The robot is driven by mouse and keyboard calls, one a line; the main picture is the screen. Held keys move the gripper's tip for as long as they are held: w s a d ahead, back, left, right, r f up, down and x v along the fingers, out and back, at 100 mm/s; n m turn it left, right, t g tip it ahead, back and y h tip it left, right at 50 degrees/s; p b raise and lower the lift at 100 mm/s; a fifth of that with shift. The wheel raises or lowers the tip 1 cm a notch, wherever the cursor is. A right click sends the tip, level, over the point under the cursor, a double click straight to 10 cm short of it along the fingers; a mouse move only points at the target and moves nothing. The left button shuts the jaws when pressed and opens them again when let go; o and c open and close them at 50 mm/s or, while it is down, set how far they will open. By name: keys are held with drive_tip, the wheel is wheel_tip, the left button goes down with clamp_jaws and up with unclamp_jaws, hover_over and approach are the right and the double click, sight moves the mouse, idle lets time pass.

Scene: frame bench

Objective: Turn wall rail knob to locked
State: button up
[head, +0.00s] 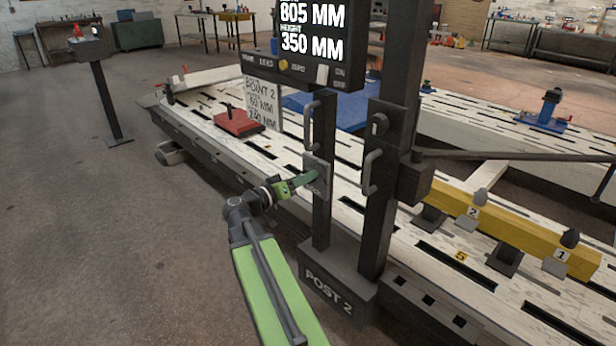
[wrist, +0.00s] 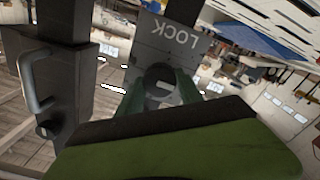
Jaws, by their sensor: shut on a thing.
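The wall rail knob (wrist: 159,76) is a dark round knob on a grey plate (wrist: 195,52) that reads LOCK, upside down in the wrist view. In the head view the plate (head: 321,170) is fixed to the left upright of Post 2, and the knob is hidden by my gripper. My gripper (head: 309,178) reaches the plate from the left. In the wrist view my gripper's green fingers (wrist: 161,90) are on both sides of the knob and shut on it. I cannot tell the knob's exact turn angle.
A bar handle (head: 312,120) is above the plate. The right upright (head: 380,215) stands close by, with another handle (head: 371,172) and a dark knob (head: 380,124). A display box (head: 300,70) hangs above. The slotted white bench (head: 290,150) lies behind; floor at left is open.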

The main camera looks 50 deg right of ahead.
idle(0.3)
drive_tip(key=o, duration=1.4)
drive_tip(key=shift+a, duration=0.1)
drive_tip(key=w+a, duration=0.1)
drive_tip(key=a, duration=1.6)
drive_tip(key=shift+w+a, duration=0.15)
drive_tip(key=shift+a, duration=0.1)
